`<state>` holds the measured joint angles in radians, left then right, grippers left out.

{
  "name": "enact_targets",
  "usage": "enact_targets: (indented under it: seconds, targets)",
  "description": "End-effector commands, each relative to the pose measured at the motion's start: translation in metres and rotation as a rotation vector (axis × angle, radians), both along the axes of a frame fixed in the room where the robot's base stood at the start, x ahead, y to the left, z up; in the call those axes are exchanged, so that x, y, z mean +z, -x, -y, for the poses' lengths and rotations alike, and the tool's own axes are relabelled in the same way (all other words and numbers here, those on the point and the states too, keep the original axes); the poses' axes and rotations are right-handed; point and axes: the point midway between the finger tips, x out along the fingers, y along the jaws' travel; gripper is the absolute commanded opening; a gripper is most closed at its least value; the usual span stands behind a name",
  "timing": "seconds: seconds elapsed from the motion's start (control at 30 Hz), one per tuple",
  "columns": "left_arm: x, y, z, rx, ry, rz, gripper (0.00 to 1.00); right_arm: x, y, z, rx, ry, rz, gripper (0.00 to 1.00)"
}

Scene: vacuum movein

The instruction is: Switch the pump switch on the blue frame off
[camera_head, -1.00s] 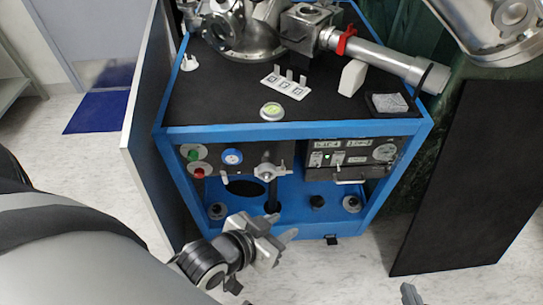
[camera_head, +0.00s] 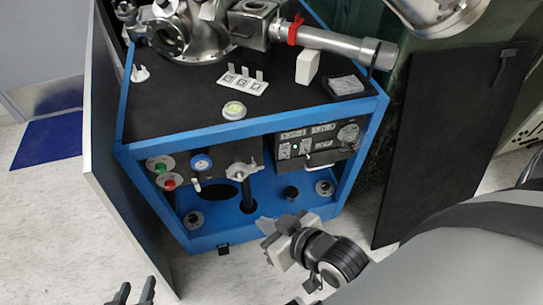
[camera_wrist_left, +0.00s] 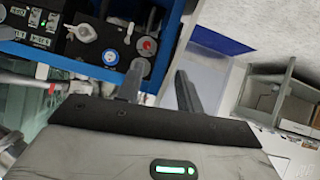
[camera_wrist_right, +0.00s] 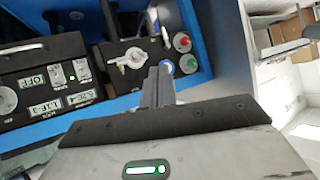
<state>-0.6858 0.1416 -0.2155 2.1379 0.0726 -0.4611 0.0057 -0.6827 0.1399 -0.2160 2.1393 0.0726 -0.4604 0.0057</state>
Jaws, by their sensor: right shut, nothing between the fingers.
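The blue frame (camera_head: 262,125) stands ahead with two dark control panels. Its left panel has a green button (camera_head: 160,168), a red button (camera_head: 169,184), a blue round dial (camera_head: 201,162) and a small white lever (camera_head: 197,185), also in the right wrist view (camera_wrist_right: 165,37). The right panel (camera_head: 318,143) carries readouts and small white switches (camera_wrist_right: 57,77). I cannot tell which one is the pump switch. My right gripper (camera_head: 266,233) is shut and empty, below and in front of the frame. My left gripper (camera_head: 133,292) is open and empty at the bottom left.
Metal vacuum parts (camera_head: 185,35) and a white label holder (camera_head: 243,80) stand on the black top. A dark board (camera_head: 440,130) is at the right and a side panel (camera_head: 92,130) at the left. Floor in front is clear.

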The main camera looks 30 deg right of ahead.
Motion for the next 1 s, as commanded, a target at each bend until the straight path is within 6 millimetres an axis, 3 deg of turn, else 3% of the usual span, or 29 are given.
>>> enact_targets:
  seconds: [0.17, 0.27, 0.4, 0.5, 0.6, 1.0]
  targets:
    - [-0.003, -0.004, 0.000, 0.001, 0.002, 0.009, 0.36, -0.007, 0.000, 0.005, 0.000, 0.020, 0.001, 0.00]
    - [-0.022, -0.004, 0.001, 0.000, 0.007, 0.018, 0.36, -0.030, -0.013, 0.035, 0.007, 0.135, 0.053, 0.00]
    - [-0.038, -0.003, 0.006, -0.008, 0.029, 0.054, 0.36, -0.055, -0.046, 0.097, 0.026, 0.392, 0.193, 0.00]
    - [-0.045, -0.003, 0.007, -0.011, 0.039, 0.074, 0.36, -0.055, -0.067, 0.131, 0.044, 0.545, 0.288, 0.00]
    - [-0.047, -0.003, 0.008, -0.012, 0.044, 0.087, 0.36, -0.049, -0.080, 0.150, 0.056, 0.639, 0.348, 0.00]
    - [-0.042, -0.003, 0.008, -0.013, 0.046, 0.088, 0.36, -0.041, -0.085, 0.157, 0.061, 0.673, 0.370, 0.00]
